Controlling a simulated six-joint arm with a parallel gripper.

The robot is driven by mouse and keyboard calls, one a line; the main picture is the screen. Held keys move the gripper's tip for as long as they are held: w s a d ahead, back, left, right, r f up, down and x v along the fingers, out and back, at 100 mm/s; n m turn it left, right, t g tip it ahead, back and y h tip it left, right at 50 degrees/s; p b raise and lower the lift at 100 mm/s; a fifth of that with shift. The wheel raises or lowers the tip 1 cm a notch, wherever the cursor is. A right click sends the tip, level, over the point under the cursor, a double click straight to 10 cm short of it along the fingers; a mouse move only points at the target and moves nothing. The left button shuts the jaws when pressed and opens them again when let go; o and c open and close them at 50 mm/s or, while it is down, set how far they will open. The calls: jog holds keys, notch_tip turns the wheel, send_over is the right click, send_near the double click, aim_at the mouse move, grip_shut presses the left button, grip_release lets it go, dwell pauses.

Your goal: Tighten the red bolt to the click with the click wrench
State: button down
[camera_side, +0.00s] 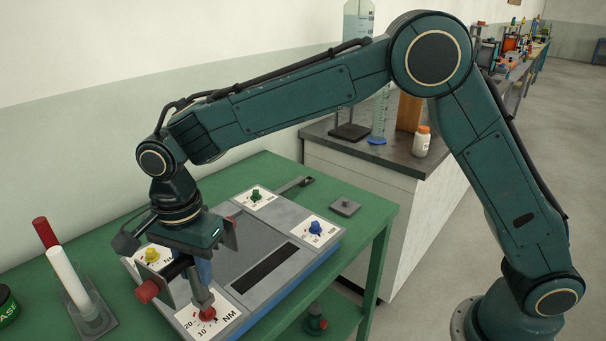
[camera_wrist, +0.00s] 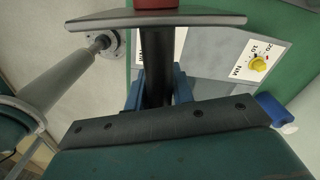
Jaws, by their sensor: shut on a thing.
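My gripper (camera_side: 188,254) is shut on the click wrench (camera_side: 201,292), low over the near left part of the grey plate (camera_side: 222,280). The wrench's dark handle has a red end (camera_side: 148,291) sticking out toward the camera. Its grey lower shaft reaches down to the red bolt (camera_side: 208,315), which sits on a white dial card marked NM. The shaft's end covers part of the bolt; I cannot tell how fully it is seated. In the wrist view, the black handle (camera_wrist: 156,65) lies between my jaws. The red bolt is not visible there.
A yellow bolt (camera_side: 151,254), a green bolt (camera_side: 256,195) and a blue bolt (camera_side: 315,228) stand on other cards. A holder with a red and a white stick (camera_side: 68,278) and a dark jar (camera_side: 7,305) are at left. A grey block (camera_side: 345,206) lies at right.

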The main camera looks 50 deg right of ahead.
jog(key=shift+f, duration=1.25)
dwell(1.3)
dwell(0.4)
jog(key=shift+m, duration=1.1)
jog(key=shift+m, duration=0.3)
jog(key=shift+m, duration=1.2)
jog(key=shift+m, duration=0.8)
